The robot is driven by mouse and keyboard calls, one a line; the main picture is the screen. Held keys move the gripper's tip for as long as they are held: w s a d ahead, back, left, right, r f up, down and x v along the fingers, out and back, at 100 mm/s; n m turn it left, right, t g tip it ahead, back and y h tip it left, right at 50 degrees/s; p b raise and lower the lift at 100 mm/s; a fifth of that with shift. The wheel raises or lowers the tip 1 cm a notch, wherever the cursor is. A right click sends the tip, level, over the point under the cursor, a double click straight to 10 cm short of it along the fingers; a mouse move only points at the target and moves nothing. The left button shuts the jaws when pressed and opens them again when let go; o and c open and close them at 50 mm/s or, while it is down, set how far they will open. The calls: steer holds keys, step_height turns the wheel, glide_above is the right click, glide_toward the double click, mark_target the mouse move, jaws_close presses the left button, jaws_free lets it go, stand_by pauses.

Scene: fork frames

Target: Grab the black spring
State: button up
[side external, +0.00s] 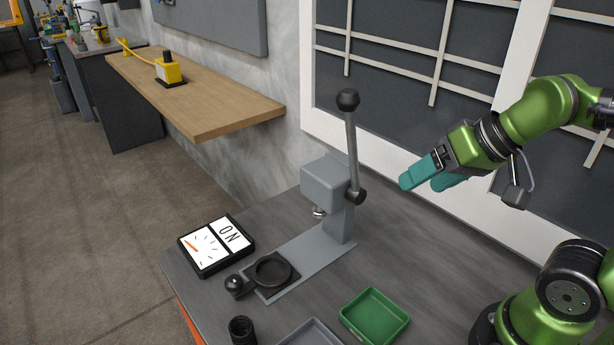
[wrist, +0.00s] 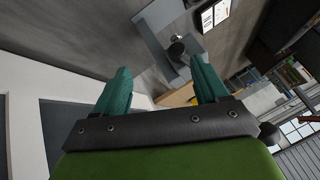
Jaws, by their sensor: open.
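The black spring (side external: 242,330) stands at the front edge of the grey table in the side view, partly cut off by the bottom of the picture. I cannot make it out in the wrist view. My gripper (side external: 420,182) has teal fingers and is open and empty, raised above the table to the right of the press, well away from the spring. In the wrist view its two fingers (wrist: 160,86) are spread apart with nothing between them.
A grey lever press (side external: 325,183) with a black-knobbed handle stands between my gripper and the spring. A wooden shelf (side external: 200,100) is behind.

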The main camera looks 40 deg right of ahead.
steer(key=a+f+n+g, duration=0.1)
steer(key=a, duration=0.1)
steer(key=n+g+h, duration=0.2)
steer(key=n+g, duration=0.4)
glide_above(242, 328)
step_height(242, 328, down, 5)
step_height(242, 328, down, 17)
steer(key=shift+r, duration=0.15)
steer(key=shift+c, duration=0.3)
steer(key=c, duration=1.1)
steer(key=shift+r, duration=0.1)
steer(key=shift+c, duration=0.2)
